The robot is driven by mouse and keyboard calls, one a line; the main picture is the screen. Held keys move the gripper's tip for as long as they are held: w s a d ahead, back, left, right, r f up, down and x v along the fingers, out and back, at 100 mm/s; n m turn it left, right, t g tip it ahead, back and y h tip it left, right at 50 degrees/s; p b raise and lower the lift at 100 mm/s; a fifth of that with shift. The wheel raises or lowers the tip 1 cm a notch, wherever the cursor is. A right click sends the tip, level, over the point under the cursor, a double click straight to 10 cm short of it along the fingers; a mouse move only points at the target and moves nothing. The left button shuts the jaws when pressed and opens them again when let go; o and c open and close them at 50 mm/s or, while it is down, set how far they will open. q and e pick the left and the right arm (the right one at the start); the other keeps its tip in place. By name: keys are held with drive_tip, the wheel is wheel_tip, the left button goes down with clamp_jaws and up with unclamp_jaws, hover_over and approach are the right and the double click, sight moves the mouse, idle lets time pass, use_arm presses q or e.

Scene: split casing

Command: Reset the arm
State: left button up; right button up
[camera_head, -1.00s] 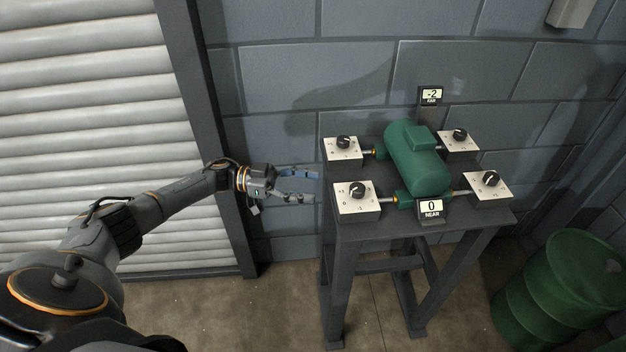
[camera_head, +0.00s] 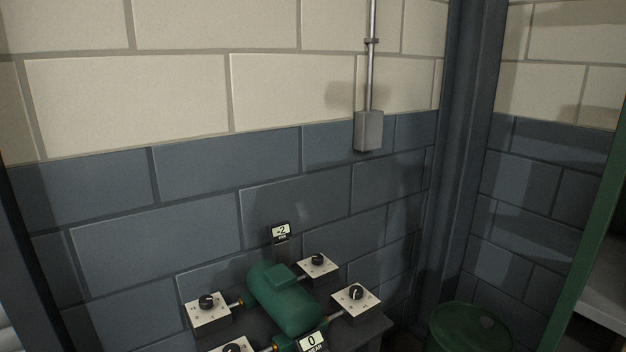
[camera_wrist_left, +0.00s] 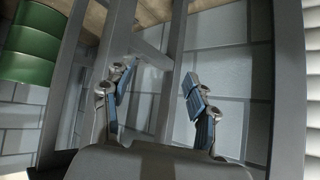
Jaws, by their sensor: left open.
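My left gripper (camera_wrist_left: 160,105) shows in the left wrist view with its two blue-padded fingers apart and nothing between them. Grey stand legs and the block wall are behind it. It is outside the head view now. My right gripper is in neither view. The green split casing (camera_head: 285,299) sits on the dark stand (camera_head: 372,334) at the bottom of the head view. White dial boxes with black knobs stand around it, such as the left one (camera_head: 207,309) and the right one (camera_head: 355,301). The far display (camera_head: 281,233) reads -2 and the near display (camera_head: 311,342) reads 0.
A green drum (camera_head: 468,330) stands right of the stand; a green drum also shows in the left wrist view (camera_wrist_left: 30,45). A grey wall box (camera_head: 369,131) with a conduit hangs on the block wall. A green-edged shelf (camera_head: 603,305) is at the far right.

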use_arm(q)
drive_tip(key=s+d+f+g, duration=0.2)
drive_tip(key=s+f, duration=0.1)
drive_tip(key=s, duration=0.7)
drive_tip(key=s+d+f+g+y, duration=0.1)
drive_tip(key=s+d+f+g, duration=0.1)
drive_tip(key=s, duration=0.8)
drive_tip(key=s+d+f+g, duration=0.2)
drive_tip(key=s+f+g, duration=0.2)
drive_tip(key=s, duration=0.6)
drive_tip(key=shift+s+f+n+y, duration=0.3)
drive_tip(key=shift+f+n, duration=0.1)
drive_tip(key=shift+f, duration=0.45)
